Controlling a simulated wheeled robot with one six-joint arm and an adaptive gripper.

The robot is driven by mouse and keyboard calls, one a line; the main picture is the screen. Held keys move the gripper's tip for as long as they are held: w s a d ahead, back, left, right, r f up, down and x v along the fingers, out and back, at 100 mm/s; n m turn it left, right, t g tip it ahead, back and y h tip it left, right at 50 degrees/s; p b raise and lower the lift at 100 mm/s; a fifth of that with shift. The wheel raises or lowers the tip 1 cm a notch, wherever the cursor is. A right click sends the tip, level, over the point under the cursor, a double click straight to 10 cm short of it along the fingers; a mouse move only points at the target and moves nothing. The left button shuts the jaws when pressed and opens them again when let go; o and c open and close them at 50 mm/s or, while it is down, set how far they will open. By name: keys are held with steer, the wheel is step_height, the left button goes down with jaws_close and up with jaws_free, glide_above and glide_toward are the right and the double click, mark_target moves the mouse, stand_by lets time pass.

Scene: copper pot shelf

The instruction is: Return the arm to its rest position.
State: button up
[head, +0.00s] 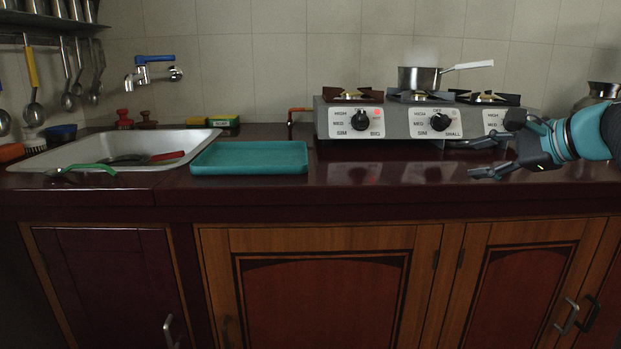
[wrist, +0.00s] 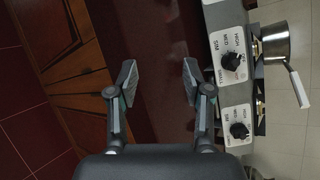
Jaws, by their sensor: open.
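My gripper (head: 484,157) is at the right of the head view, in front of the right part of the stove and above the counter's front. Its fingers point left and are spread apart with nothing between them. In the wrist view, my gripper (wrist: 161,84) also shows open and empty, with the dark red counter (wrist: 160,50) beyond the fingers. The stove's knobs lie to the right of the fingers there. My arm comes in from the right edge of the head view.
A steel saucepan (head: 419,78) sits on the stove (head: 395,122), its handle pointing right. A teal tray (head: 250,158) lies beside the sink (head: 185,138). A metal pot (head: 600,92) stands at the far right, behind my arm. The counter between tray and gripper is clear.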

steer(key=s+a+f+n+g+h, duration=0.1)
steer(key=s+a+f+n+g, duration=0.35)
steer(key=a, duration=0.45)
steer(key=s+a+f+n+h+p, duration=0.1)
steer(key=s+a+f+n+h, duration=0.1)
steer(key=s+f+n, duration=0.4)
steer(key=s+a+f+n+h+p, duration=0.2)
steer(key=s+f+n, duration=0.5)
steer(key=s+f, duration=0.6)
steer(key=shift+s+a+g+h, duration=0.45)
steer(key=shift+s+a+h, duration=0.2)
steer(key=shift+a, duration=0.55)
